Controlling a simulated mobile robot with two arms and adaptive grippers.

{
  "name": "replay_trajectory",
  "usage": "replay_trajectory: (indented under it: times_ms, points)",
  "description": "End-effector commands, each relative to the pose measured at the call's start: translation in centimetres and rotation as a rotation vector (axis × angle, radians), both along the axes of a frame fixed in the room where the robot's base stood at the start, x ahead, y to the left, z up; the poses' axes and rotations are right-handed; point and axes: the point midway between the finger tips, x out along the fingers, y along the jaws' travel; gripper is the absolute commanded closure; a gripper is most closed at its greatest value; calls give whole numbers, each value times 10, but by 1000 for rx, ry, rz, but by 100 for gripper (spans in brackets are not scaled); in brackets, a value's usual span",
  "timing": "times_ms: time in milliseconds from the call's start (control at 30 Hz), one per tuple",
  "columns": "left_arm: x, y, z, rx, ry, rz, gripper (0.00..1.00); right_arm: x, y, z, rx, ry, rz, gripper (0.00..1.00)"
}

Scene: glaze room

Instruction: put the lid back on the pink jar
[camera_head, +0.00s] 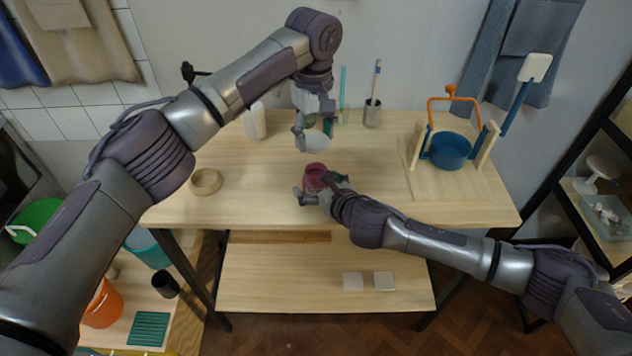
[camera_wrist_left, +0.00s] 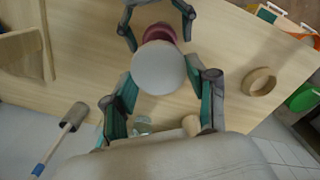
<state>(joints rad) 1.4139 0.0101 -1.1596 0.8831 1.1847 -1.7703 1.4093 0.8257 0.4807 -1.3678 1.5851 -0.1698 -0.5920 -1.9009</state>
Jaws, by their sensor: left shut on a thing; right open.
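The pink jar (camera_head: 315,170) stands upright on the wooden table, and its rim partly shows in the left wrist view (camera_wrist_left: 160,32) behind the lid. The round whitish lid (camera_head: 318,143) is in my left gripper (camera_head: 313,134), which is shut on it. The lid fills the middle of the left wrist view (camera_wrist_left: 158,68) and hides part of the jar. In the head view the lid is just behind the jar and apart from it. My right gripper (camera_head: 322,188) is open, with its fingers on either side of the jar; whether they touch it I cannot tell.
A wooden ring (camera_head: 206,182) lies at the table's left. A cup with a brush (camera_head: 373,113) and a white bottle (camera_head: 255,123) stand at the back. A wooden stand with a blue bowl (camera_head: 450,152) is at the right. The table's front left is clear.

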Motion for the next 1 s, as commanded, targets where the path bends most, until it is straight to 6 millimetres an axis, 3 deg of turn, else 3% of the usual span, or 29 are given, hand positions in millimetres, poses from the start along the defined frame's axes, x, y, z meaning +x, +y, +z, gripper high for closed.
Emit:
replay_trajectory:
  times_ms: [167, 733, 867, 1000]
  points:
    - [0, 0, 0, 0, 0, 0, 52, 0, 0, 0, 0, 0, 0, 5]
    - [0, 0, 0, 0, 0, 0, 52, 0, 0, 0, 0, 0, -1, 98]
    - [0, 0, -4, 0, 1, 0, 52, 0, -1, 0, 0, 0, -1, 98]
    - [-1, 0, -22, 0, 4, 0, 52, 0, -1, 0, 0, 0, -1, 98]
